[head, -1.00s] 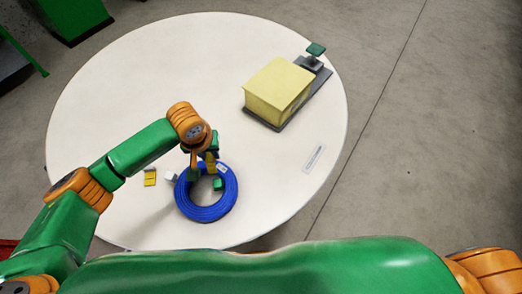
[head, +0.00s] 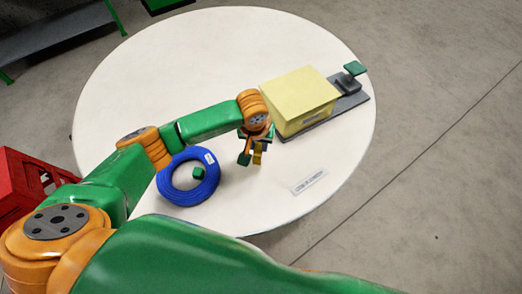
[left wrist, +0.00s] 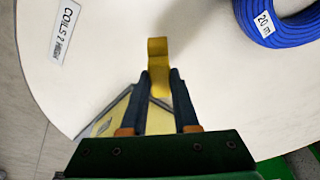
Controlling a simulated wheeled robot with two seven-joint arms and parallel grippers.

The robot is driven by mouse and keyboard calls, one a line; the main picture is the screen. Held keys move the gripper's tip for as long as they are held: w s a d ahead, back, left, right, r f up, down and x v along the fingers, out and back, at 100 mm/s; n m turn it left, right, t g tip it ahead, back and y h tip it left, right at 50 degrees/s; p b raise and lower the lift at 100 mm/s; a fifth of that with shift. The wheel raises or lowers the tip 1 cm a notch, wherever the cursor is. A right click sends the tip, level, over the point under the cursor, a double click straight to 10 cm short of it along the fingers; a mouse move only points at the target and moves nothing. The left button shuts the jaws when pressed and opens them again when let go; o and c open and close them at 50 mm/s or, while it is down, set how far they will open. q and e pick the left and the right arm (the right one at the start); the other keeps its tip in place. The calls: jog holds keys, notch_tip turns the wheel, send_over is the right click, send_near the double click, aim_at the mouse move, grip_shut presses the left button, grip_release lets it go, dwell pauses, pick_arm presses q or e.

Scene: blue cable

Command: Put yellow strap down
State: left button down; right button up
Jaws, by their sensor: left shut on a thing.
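My left gripper (head: 252,157) is shut on a yellow strap (head: 257,155), over the white table between the blue cable coil (head: 188,190) and the yellow box. In the left wrist view the strap (left wrist: 158,50) sticks out past the fingertips (left wrist: 160,82); I cannot tell whether it touches the table. The blue cable coil lies flat, and its "20 m" tag also shows in the left wrist view (left wrist: 264,23). My right gripper is not in view.
A yellow box (head: 303,100) stands on a grey base with a green plate (head: 355,68) at the right. A label strip (head: 309,181) lies near the table's right front. A green block (head: 199,173) sits inside the coil. A red crate (head: 35,185) stands left of the table.

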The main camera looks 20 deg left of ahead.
aim_at(260, 151)
pick_arm(q)
jog(key=x, duration=0.4)
jog(key=shift+b, duration=0.3)
jog(key=shift+f, duration=0.2)
jog(key=shift+d+f, duration=0.1)
jog(key=c, duration=0.7)
grip_release()
jog(key=shift+o, duration=0.2)
jog(key=p+v, duration=0.1)
jog(key=v, duration=1.1)
jog(key=shift+p, duration=0.35)
